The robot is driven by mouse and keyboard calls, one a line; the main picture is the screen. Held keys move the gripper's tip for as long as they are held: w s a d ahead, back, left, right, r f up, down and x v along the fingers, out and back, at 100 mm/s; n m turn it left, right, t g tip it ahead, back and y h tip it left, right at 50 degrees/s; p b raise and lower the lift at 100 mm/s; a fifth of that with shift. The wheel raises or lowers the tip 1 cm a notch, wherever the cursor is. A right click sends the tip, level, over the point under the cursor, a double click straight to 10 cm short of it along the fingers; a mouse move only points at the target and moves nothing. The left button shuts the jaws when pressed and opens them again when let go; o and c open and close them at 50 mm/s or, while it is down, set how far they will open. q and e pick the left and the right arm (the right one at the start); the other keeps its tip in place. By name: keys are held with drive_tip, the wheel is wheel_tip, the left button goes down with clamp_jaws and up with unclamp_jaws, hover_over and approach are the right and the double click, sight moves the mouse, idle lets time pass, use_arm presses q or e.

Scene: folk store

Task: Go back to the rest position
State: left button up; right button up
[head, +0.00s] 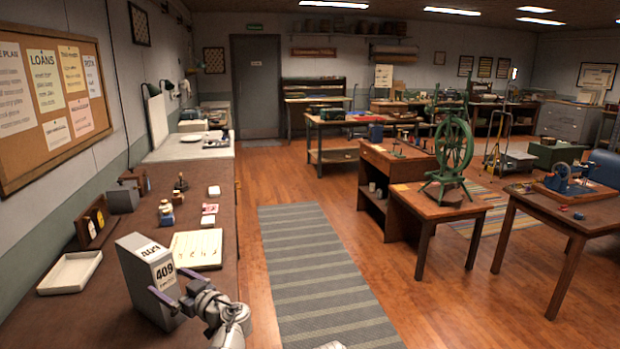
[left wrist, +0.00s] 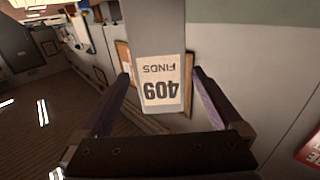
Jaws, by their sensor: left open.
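A grey box file (head: 148,275) with a white label reading 409 stands on the dark wooden counter at the lower left of the head view. My left gripper (head: 168,281) is open at the box's labelled face, with one purple finger towards each side. In the left wrist view the box (left wrist: 157,35) appears upside down, between the two spread fingers of the left gripper (left wrist: 161,76). Its label reads FINDS 409. Whether a finger touches the box, I cannot tell. My right gripper is not in view.
On the counter (head: 220,262) are a white tray (head: 70,272), a cream board (head: 196,250), a dark card holder (head: 94,222) and small bottles. A striped grey rug (head: 318,270) covers clear floor to the right. A green spinning wheel (head: 452,150) stands on a table beyond.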

sight(146, 261)
use_arm(q)
drive_tip(key=v, duration=0.2)
drive_tip(key=shift+s+d, duration=0.25)
drive_tip(key=shift+d, duration=0.05)
drive_tip(key=x, duration=1.2)
wheel_tip(146, 261, up, 11)
drive_tip(key=p, duration=1.1)
drive_tip(key=shift+w, duration=0.15)
drive_tip(key=s+g, duration=0.1)
drive_tip(key=s+d+f+n+g+y+b, duration=0.1)
drive_tip(key=s+d+f+n+b, duration=0.1)
drive_tip(key=shift+s+g, duration=0.4)
drive_tip(key=shift+s+d+f+n+g+y, duration=0.1)
drive_tip(key=shift+s+d+n+g+y, duration=0.15)
drive_tip(key=shift+s+g, duration=0.15)
drive_tip(key=shift+s+d+f+n+g+y, duration=0.15)
drive_tip(key=shift+s+n+g+y, duration=0.15)
drive_tip(key=shift+s, duration=0.2)
drive_tip(key=shift+r, duration=0.1)
